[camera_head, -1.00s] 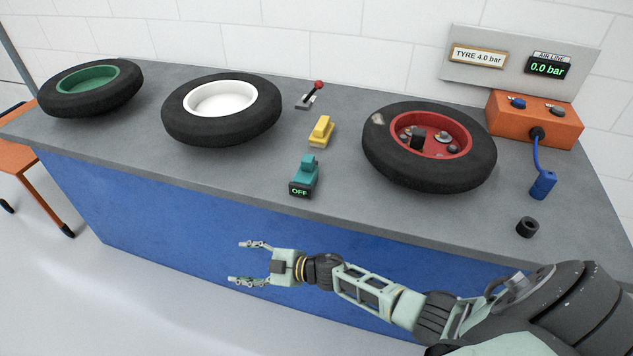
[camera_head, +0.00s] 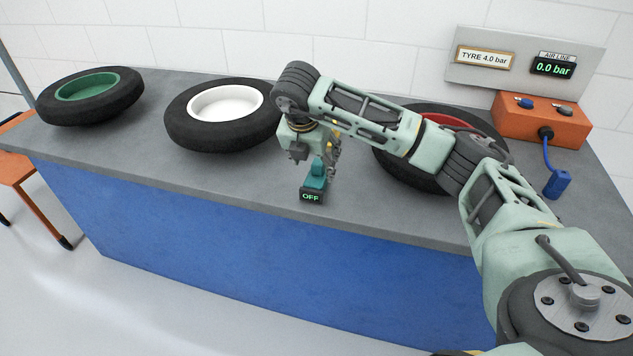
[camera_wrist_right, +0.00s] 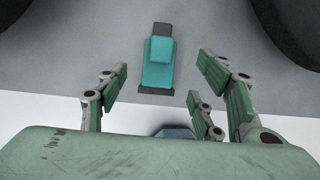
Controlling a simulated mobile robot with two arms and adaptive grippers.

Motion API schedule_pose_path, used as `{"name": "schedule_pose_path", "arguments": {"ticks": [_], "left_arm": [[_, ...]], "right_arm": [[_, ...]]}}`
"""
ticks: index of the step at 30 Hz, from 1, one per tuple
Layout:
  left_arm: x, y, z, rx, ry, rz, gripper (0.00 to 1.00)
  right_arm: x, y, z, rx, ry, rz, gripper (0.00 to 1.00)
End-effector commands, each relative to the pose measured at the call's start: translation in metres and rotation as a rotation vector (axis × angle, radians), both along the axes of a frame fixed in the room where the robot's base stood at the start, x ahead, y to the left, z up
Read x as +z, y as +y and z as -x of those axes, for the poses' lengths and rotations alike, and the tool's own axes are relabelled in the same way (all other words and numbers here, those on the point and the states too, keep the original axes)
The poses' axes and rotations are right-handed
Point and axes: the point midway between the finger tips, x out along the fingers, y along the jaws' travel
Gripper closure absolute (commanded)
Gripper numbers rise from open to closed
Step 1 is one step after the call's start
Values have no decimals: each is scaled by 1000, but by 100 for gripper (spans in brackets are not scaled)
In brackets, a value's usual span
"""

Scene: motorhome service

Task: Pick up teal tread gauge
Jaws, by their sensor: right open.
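The teal tread gauge (camera_head: 314,180) stands on the grey bench near its front edge, with a dark display reading OFF on its front. In the right wrist view the teal tread gauge (camera_wrist_right: 159,62) lies between and just beyond the fingertips, untouched. My right gripper (camera_head: 316,158) hangs over the bench right at the gauge, its fingers partly hidden by the wrist. The right gripper's fingers (camera_wrist_right: 160,85) are spread apart and empty in the wrist view. My left gripper does not show.
On the bench (camera_head: 240,190) are tyres with a green rim (camera_head: 88,86), a white rim (camera_head: 222,104) and a red rim (camera_head: 466,122), the last partly behind my arm. An orange air box (camera_head: 540,118) with a blue hose piece (camera_head: 557,184) stands at right. Bench front left of the gauge is clear.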

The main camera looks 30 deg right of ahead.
Motion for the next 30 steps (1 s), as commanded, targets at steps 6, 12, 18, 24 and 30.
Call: {"name": "schedule_pose_path", "arguments": {"ticks": [6,12,18,24,30], "left_arm": [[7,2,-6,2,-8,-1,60],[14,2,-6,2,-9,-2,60],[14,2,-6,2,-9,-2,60],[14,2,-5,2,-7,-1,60],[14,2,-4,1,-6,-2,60]], "right_arm": [[-24,-9,-6,0,6,-2,39],[-52,-19,-14,2,7,-3,39],[-62,-21,-18,4,2,-3,39],[-62,-21,-18,5,2,-5,43],[-62,-21,-18,5,2,-5,60]]}}
